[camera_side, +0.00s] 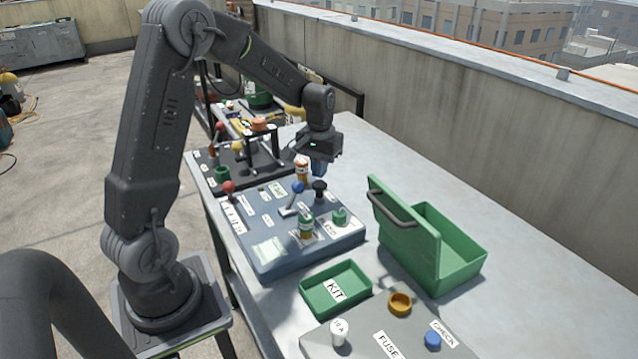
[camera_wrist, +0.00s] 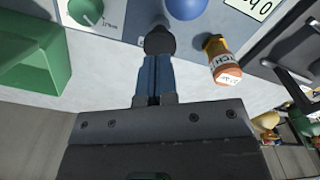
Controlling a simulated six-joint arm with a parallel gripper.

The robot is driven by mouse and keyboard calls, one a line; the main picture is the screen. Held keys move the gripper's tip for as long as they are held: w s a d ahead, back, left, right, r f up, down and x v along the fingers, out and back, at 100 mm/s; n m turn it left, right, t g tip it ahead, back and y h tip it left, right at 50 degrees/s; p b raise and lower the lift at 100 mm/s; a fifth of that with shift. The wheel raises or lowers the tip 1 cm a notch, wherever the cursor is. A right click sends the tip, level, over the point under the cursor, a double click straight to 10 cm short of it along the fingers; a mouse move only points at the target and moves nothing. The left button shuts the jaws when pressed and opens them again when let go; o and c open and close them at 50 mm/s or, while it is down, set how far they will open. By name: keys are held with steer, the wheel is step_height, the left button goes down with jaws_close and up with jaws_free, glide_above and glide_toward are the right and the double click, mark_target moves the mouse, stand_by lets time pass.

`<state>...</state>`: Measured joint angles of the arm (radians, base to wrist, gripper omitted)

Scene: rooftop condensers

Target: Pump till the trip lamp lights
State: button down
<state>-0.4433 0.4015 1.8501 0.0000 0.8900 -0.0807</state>
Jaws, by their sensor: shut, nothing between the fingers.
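My gripper (camera_side: 318,168) is above the back edge of the blue-grey panel (camera_side: 262,225), fingers pointing down. In the wrist view its blue fingers (camera_wrist: 155,75) are shut together and empty. Their tips are at the black round knob (camera_wrist: 158,40); I cannot tell if they touch it. In the side view this black knob (camera_side: 320,186) stands just under the fingers. The panel also has a blue-ball lever (camera_side: 298,187), a red-ball lever (camera_side: 229,187) and a green dial (camera_side: 340,215). I cannot make out which part is the trip lamp, nor any lit lamp.
An orange bottle (camera_wrist: 222,60) with a white label stands close beside my fingers. An open green toolbox (camera_side: 455,265), a green KIT tray (camera_side: 350,273) and a fuse panel (camera_side: 365,340) lie nearer. The table's back right is clear.

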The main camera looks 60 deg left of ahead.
mark_target(320, 184)
steer(key=shift+f, duration=0.1)
stand_by(0.3)
steer(key=shift+f, duration=1.1)
steer(key=shift+f, duration=1.05)
steer(key=shift+r, duration=2.25)
steer(key=shift+f, duration=0.75)
steer(key=shift+f, duration=0.35)
